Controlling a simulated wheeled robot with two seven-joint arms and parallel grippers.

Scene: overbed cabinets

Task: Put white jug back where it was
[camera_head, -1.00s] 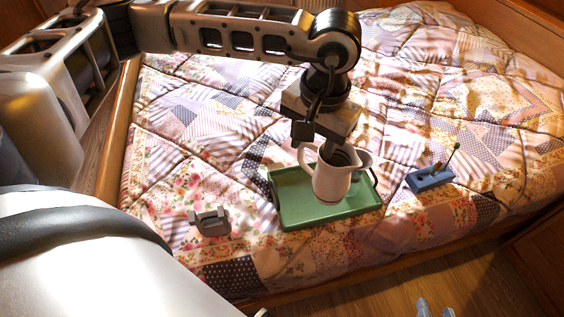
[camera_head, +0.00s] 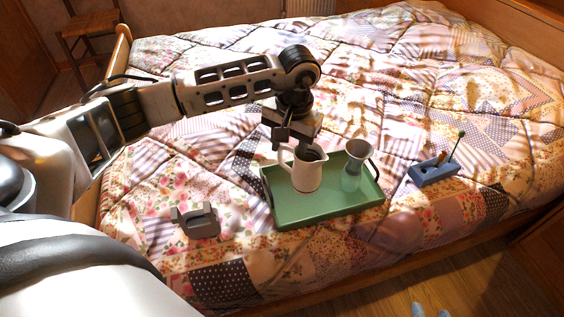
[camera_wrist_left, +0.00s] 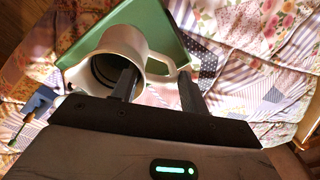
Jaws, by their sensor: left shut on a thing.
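The white jug (camera_head: 307,173) is upright at the left back part of the green tray (camera_head: 305,215); I cannot tell whether its base touches the tray. My left gripper (camera_head: 296,146) reaches down to it from above and is shut on it. In the left wrist view, one dark finger of the gripper (camera_wrist_left: 160,88) is inside the jug's mouth and the other is outside, by the handle. The jug (camera_wrist_left: 128,42) shows there with its rim toward the camera. My right gripper is not in view.
A grey object (camera_head: 197,220) lies left of the tray. A blue holder with sticks (camera_head: 434,173) lies to the right. The patchwork quilt (camera_head: 400,75) behind is clear.

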